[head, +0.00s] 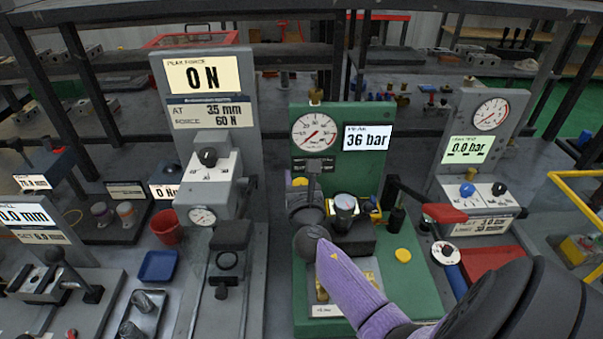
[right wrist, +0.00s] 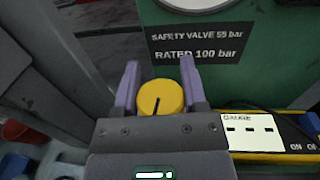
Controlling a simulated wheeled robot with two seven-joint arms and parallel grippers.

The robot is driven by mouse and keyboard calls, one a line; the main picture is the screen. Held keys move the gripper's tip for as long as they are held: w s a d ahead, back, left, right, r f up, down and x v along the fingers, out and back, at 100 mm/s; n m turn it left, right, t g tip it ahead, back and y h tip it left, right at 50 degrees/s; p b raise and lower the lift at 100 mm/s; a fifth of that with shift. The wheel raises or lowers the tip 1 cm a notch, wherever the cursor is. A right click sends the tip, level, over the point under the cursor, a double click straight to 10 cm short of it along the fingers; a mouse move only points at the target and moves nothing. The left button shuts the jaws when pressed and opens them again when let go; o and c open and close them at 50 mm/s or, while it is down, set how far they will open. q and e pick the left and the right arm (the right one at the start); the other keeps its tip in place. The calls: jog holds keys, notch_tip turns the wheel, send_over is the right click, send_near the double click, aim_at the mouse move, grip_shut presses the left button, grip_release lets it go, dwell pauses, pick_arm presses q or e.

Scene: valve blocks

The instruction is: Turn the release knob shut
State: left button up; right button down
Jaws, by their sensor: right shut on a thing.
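The release knob, as far as I can tell, is a round yellow knob (right wrist: 160,97) with a short black line, seen in the right wrist view below the safety valve label. The line runs close to upright, leaning slightly. My right gripper (right wrist: 160,88) is shut on this knob, one purple finger on each side. In the head view a small part of the yellow knob (head: 299,182) shows at the left of the green panel (head: 375,175), beside my right gripper (head: 308,196), which hides much of that area. My left gripper is not in view.
A gauge (head: 314,132) and a display reading 36 bar (head: 367,138) are on the green panel. A grey press stand (head: 215,125) is close on the left. A red-handled lever (head: 444,213) and a yellow disc (head: 403,255) lie to the right of my wrist.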

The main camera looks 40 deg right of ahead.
jog(key=shift+n+y, duration=0.3)
jog(key=shift+y, duration=0.1)
jog(key=shift+c, duration=0.7)
grip_release()
jog(key=p+v, duration=0.1)
jog(key=v, duration=0.9)
jog(key=shift+f, duration=0.2)
